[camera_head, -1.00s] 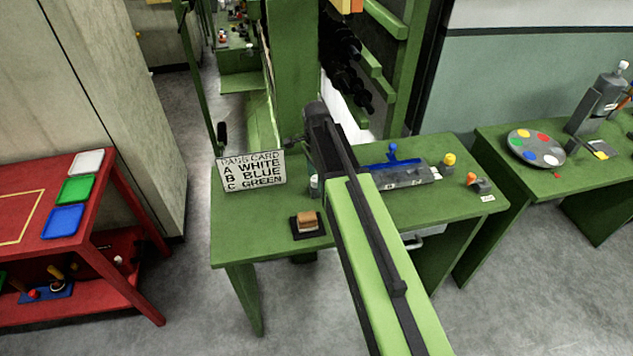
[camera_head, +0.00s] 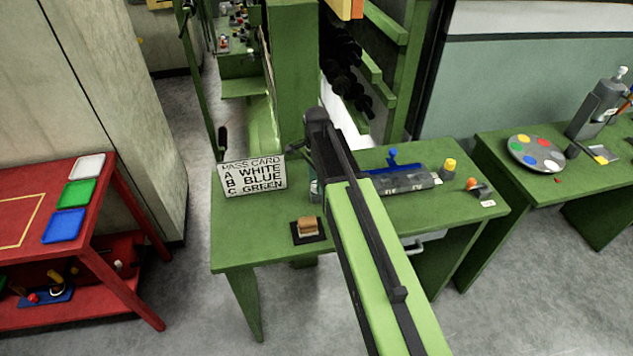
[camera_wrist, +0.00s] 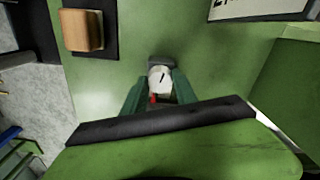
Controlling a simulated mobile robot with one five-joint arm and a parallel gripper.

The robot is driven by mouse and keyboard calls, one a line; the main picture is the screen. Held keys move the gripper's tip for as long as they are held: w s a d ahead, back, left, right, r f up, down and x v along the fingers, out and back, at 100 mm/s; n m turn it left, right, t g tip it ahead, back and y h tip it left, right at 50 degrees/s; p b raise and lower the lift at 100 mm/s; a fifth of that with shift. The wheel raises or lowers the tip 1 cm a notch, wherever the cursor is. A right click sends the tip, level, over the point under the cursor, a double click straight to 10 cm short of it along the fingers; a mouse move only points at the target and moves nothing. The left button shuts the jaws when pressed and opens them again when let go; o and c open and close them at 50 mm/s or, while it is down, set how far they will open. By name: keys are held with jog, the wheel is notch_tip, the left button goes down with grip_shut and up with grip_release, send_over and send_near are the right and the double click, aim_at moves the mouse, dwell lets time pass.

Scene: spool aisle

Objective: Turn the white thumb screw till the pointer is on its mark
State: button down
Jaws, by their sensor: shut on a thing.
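The white thumb screw (camera_wrist: 160,79) shows in the wrist view between the two dark green fingers of my gripper (camera_wrist: 158,92). The gripper is shut on it from both sides. A dark pointer line lies on the screw's top face, tilted slightly to the right. A red mark (camera_wrist: 154,99) shows just below the screw, between the fingers. The pointer does not lie on the red mark as seen here. A grey block (camera_wrist: 162,62) sits right behind the screw. In the head view my arm hides the screw, and the fingers are mostly hidden there.
A tan block on a dark pad (camera_head: 307,238) stands near the table's (camera_head: 245,250) front edge. A lettered card (camera_head: 252,176) stands at the back left. A grey fixture with a blue lever (camera_head: 400,178) and a yellow knob (camera_head: 449,165) are to the right.

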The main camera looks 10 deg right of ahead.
jog(key=n, duration=1)
jog(key=shift+n, duration=0.3)
jog(key=n, duration=0.5)
jog(key=shift+n, duration=2.4)
jog(key=c, duration=1)
grip_release()
jog(key=shift+o, duration=0.2)
jog(key=shift+r, duration=0.1)
